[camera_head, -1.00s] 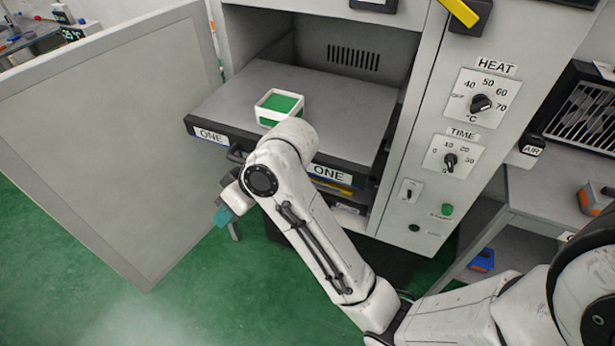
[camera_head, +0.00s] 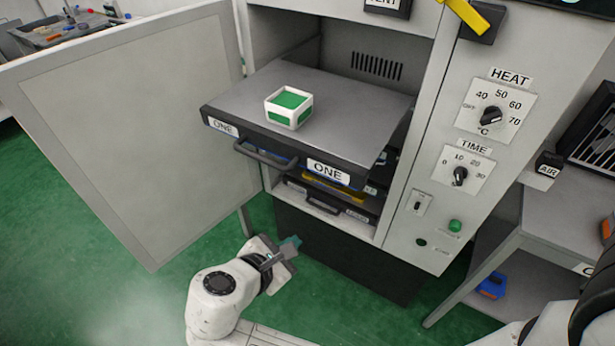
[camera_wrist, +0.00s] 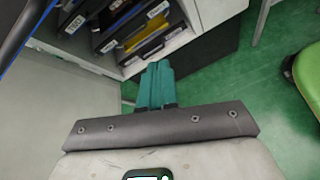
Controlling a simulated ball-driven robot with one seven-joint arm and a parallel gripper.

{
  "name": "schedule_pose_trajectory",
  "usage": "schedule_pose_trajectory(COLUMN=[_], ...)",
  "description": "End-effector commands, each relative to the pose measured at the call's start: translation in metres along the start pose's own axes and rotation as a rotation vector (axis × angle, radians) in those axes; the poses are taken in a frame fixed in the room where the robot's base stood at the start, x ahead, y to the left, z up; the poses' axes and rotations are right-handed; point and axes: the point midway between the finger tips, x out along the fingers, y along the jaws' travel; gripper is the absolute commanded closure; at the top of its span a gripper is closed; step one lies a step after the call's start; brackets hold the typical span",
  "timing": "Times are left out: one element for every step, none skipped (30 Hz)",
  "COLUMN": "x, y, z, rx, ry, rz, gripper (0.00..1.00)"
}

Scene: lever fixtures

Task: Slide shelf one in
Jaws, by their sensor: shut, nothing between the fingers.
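Shelf one (camera_head: 350,101) is a grey slab with a dark front edge and two labels reading ONE. It sticks out of the open cabinet toward me. Its dark bar handle (camera_head: 265,155) is on the front edge. A white box with a green top (camera_head: 289,106) sits on the shelf. My gripper (camera_head: 291,243) is in front of and below the shelf, apart from it and empty. In the wrist view its teal fingers (camera_wrist: 157,86) are together. The dark shelf fronts show at the top of that view.
The cabinet door (camera_head: 125,130) stands open at the left. A lower shelf (camera_head: 325,202) with its own handle sits below shelf one. HEAT (camera_head: 491,116) and TIME (camera_head: 460,176) dials are on the right panel. A grey side table (camera_head: 560,215) stands at the right. Green floor is clear at front left.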

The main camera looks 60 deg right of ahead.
Motion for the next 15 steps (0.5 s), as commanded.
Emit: schedule_pose_trajectory(x=[-0.009,-0.016,-0.025,-0.031,-0.037,-0.044,-0.049,-0.052,-0.056,-0.059,-0.060,-0.060,-0.060,-0.059,-0.056], y=[0.017,0.025,0.035,0.040,0.045,0.050,0.053,0.056,0.058,0.059,0.060,0.061,0.061,0.061,0.062], z=[0.009,0.015,0.021,0.026,0.029,0.034,0.036,0.038,0.041,0.042,0.043,0.044,0.045,0.046,0.048], rx=[-0.082,-0.130,-0.188,-0.225,-0.259,-0.294,-0.317,-0.336,-0.354,-0.364,-0.371,-0.378,-0.381,-0.381,-0.381], ry=[-0.106,-0.165,-0.241,-0.293,-0.341,-0.397,-0.432,-0.460,-0.491,-0.508,-0.520,-0.529,-0.532,-0.534,-0.533], rz=[0.041,0.062,0.083,0.094,0.101,0.109,0.113,0.116,0.117,0.117,0.117,0.116,0.116,0.116,0.114], gripper=[1.00,1.00,1.00,1.00,1.00,1.00,1.00,1.00,1.00,1.00,1.00,1.00,1.00,1.00,1.00])
